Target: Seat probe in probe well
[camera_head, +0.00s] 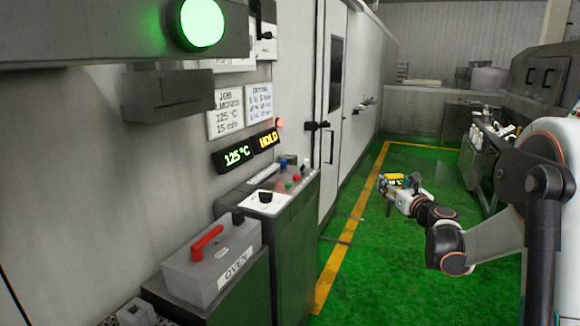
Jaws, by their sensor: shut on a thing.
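My gripper (386,187) is at the end of my arm, which reaches in from the right. It is held over the green floor near the yellow line, well to the right of the oven controls. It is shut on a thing. A small yellow and dark thing (396,179) shows at the gripper, too small to tell if it is the probe. I cannot pick out a probe well. At left are a grey box marked OVEN (212,262) with a red lever (207,243), and a control console (278,192) with a black knob (265,197).
A green lamp (202,22) is at upper left. A bench with objects (480,160) stands at right. The green floor (385,265) between is clear.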

